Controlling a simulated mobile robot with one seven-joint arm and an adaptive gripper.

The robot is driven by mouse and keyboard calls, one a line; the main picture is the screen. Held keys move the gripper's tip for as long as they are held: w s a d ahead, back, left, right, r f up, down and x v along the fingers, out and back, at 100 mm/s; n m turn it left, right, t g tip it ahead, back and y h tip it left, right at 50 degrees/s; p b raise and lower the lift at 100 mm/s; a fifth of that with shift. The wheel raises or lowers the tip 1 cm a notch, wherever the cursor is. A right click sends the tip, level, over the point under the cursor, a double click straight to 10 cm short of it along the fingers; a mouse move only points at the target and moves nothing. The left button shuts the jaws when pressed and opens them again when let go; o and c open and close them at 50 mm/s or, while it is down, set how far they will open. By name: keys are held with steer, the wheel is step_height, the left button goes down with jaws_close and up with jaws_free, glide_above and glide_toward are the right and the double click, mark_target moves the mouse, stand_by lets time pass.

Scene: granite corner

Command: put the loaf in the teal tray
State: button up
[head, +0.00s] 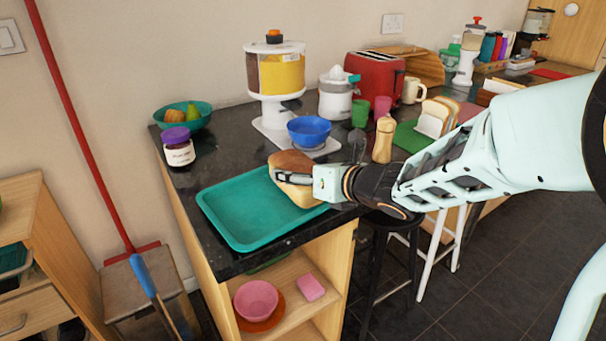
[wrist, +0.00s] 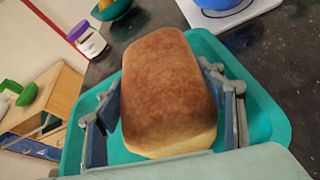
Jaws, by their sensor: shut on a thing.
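The loaf (head: 292,163) is a brown-crusted block of bread with a paler underside. My gripper (head: 294,178) is shut on it, with one finger along each side, as the wrist view also shows (wrist: 168,110). The teal tray (head: 243,222) lies flat on the dark counter near its front left corner. In the wrist view the loaf (wrist: 165,80) is over the tray (wrist: 262,112). In the head view the loaf is at the tray's right end. I cannot tell whether its underside touches the tray. The rest of the tray is empty.
A jar with a purple lid (head: 178,147) and a teal fruit bowl (head: 186,117) stand behind the tray. A blue bowl (head: 309,130) sits under the cereal dispenser (head: 276,75). A wooden pepper mill (head: 383,140) stands right of the loaf, behind my arm.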

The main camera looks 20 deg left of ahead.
steer(key=shift+f, duration=0.1)
steer(key=o, duration=1.3)
steer(key=shift+r, duration=0.25)
steer(key=p+v, duration=0.3)
steer(key=v, duration=0.9)
steer(key=shift+p, duration=0.4)
steer(key=shift+s, duration=0.1)
